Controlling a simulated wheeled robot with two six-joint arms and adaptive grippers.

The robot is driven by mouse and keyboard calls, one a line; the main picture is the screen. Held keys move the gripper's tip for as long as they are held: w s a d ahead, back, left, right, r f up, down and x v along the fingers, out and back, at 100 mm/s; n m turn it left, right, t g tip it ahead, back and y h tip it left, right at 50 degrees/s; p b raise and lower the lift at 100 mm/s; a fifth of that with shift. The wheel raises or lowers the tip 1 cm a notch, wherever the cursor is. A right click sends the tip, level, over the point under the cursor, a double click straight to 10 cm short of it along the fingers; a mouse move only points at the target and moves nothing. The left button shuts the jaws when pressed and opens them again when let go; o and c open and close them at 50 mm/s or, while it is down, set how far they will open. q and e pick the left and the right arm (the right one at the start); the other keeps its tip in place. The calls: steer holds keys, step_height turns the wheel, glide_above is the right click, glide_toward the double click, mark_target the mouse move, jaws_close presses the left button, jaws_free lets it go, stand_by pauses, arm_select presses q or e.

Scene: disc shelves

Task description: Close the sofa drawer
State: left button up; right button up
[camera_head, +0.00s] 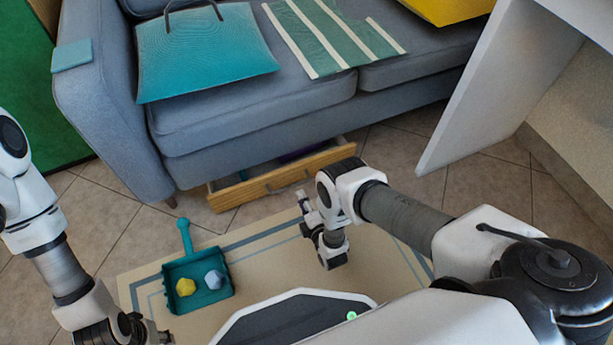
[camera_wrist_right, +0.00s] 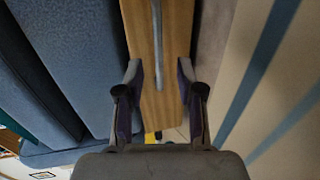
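The sofa drawer (camera_head: 245,192) has a light wood front and stands pulled out under the grey-blue sofa (camera_head: 225,115). Its interior shows as a narrow gap behind the front. My right gripper (camera_head: 304,203) is in front of the drawer, near its right half. In the right wrist view the two fingers (camera_wrist_right: 160,72) are spread, with the wooden drawer front (camera_wrist_right: 175,60) and its long grey handle (camera_wrist_right: 157,40) showing between and beyond them. I cannot tell whether they touch it. My left gripper (camera_head: 155,335) is at the bottom left edge, partly cut off, away from the drawer.
A teal dustpan-like tray (camera_head: 205,262) with a yellow and a blue lump lies on the beige rug (camera_head: 255,262). A teal bag (camera_head: 200,50) and striped cloth (camera_head: 330,35) lie on the sofa. A white panel (camera_head: 480,95) stands at the right.

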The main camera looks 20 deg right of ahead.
mark_target(293, 185)
steer(key=shift+w+a, duration=0.15)
steer(key=shift+w, duration=0.1)
steer(key=b+x, duration=0.4)
steer(key=x, duration=0.3)
steer(key=shift+f, duration=0.15)
steer(key=shift+w, duration=0.1)
jaws_close()
